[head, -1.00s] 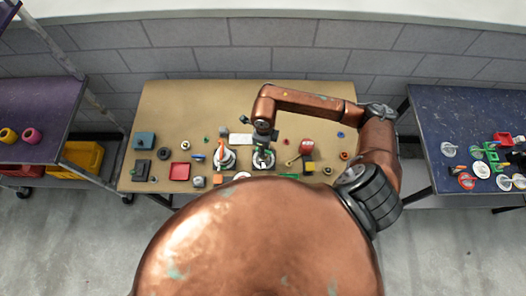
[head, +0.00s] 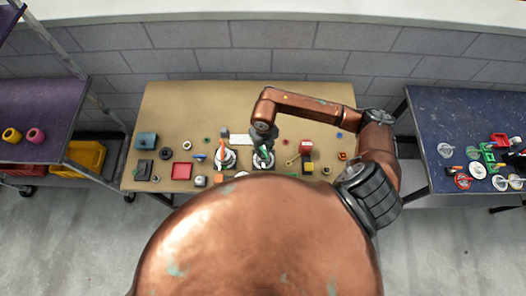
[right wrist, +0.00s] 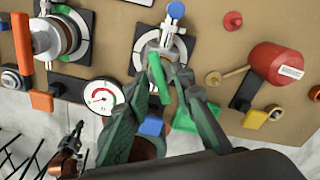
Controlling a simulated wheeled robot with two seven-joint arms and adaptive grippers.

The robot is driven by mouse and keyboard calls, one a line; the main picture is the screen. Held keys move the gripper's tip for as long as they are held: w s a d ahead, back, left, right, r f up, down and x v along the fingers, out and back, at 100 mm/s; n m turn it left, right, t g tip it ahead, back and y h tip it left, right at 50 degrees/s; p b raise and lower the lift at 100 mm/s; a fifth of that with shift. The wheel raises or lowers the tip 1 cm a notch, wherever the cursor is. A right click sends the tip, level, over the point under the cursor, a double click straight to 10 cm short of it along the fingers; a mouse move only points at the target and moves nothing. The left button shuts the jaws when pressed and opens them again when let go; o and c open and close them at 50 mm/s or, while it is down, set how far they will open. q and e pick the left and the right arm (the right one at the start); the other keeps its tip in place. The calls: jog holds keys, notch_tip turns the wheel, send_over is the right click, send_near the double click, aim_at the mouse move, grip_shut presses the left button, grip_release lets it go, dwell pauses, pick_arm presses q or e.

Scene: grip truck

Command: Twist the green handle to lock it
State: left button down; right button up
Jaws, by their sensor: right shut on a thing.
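The green handle (right wrist: 159,80) shows in the right wrist view, between the fingers of my right gripper (right wrist: 166,72). In the head view my right gripper (head: 263,146) reaches down to the same fitting on the tan table (head: 200,102). The handle's exact angle against the dial marks is hard to read. My left gripper is not in view.
Side tables stand at left (head: 40,108) and right (head: 450,110). The table's back part is clear.

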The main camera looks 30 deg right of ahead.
aim_at(263, 151)
jog(key=m+p, duration=0.1)
jog(key=m, duration=0.3)
jog(key=shift+d+m+p, duration=0.1)
jog(key=shift+m+p, duration=0.2)
jog(key=shift+p, duration=0.1)
jog(key=m+p, duration=0.2)
jog(key=m, duration=0.2)
jog(key=shift+w, duration=0.1)
jog(key=shift+m, duration=0.3)
jog(key=o, duration=0.8)
jog(key=shift+r+p, duration=2.85)
jog(key=shift+r, duration=0.95)
jog(key=shift+f, duration=0.1)
